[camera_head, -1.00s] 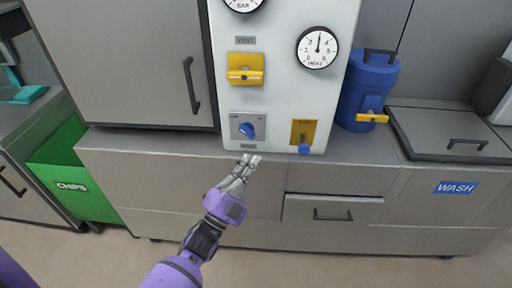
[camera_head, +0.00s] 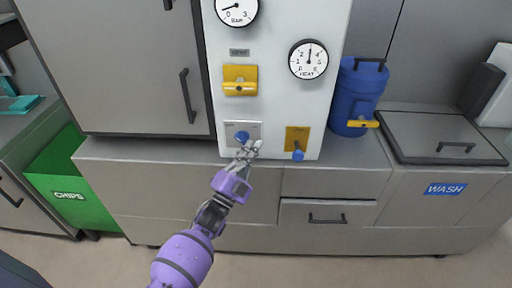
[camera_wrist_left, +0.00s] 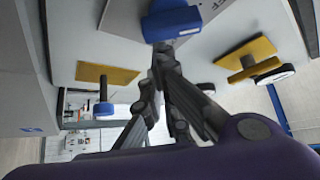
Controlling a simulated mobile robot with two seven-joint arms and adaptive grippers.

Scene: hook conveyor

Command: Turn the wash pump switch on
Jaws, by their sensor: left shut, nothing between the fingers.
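A white control panel (camera_head: 272,70) holds a blue rotary knob (camera_head: 241,136) on a grey plate at its lower left. A yellow plate (camera_head: 297,135) with a blue-tipped lever (camera_head: 298,155) is to its right. The small labels are too blurred to tell which is the wash pump switch. My left gripper (camera_head: 250,147) is shut and empty, its fingertips just below and right of the knob, partly covering the plate. In the left wrist view the fingertips (camera_wrist_left: 162,52) are close to the knob (camera_wrist_left: 172,22); I cannot tell whether they touch. The blue-tipped lever (camera_wrist_left: 104,108) is apart from them.
A yellow valve handle (camera_head: 240,82) and two dials sit higher on the panel. A blue canister (camera_head: 358,92) with a yellow tap stands at right, beside a lidded wash basin (camera_head: 440,138). A green chips bin (camera_head: 72,190) is at left. The counter edge runs below the panel.

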